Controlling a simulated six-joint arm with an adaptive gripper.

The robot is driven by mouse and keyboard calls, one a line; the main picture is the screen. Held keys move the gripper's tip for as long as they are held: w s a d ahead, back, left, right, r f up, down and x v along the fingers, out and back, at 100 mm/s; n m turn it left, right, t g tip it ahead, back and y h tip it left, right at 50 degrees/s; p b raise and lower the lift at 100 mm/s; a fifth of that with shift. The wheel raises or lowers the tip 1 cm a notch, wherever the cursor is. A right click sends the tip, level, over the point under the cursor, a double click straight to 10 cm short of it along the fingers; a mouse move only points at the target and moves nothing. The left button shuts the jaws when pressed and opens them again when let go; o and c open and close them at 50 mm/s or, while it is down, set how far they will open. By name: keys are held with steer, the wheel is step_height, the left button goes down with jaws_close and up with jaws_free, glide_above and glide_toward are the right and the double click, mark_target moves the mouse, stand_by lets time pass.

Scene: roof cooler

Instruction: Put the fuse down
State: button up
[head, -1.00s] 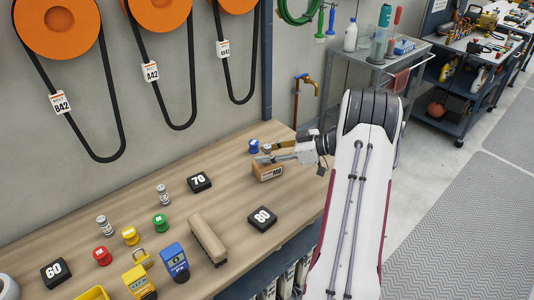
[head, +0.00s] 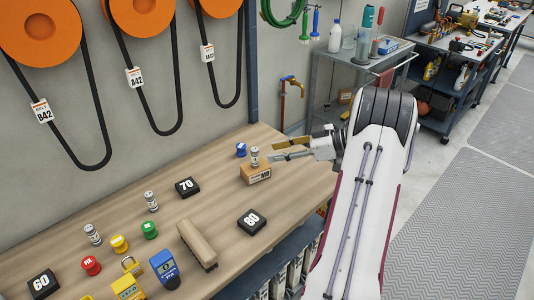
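A small grey-and-white fuse (head: 254,157) stands upright on top of the wooden block (head: 256,174) marked M8, at the back right of the bench. My gripper (head: 276,151) is just right of the fuse, at about its height. Its two fingers are spread with a gap between them and nothing in it. The fingertips look clear of the fuse. Two similar fuses, one (head: 151,202) and another (head: 93,235), stand on the bench at the left.
A blue knob (head: 241,150) stands behind the block. Black blocks marked 70 (head: 187,187), 80 (head: 251,222) and 60 (head: 43,284) lie on the wooden bench (head: 220,205). A tan bar (head: 197,243), coloured knobs and a blue meter (head: 164,268) are at the front left.

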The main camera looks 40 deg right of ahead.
steer(key=shift+v, duration=1.75)
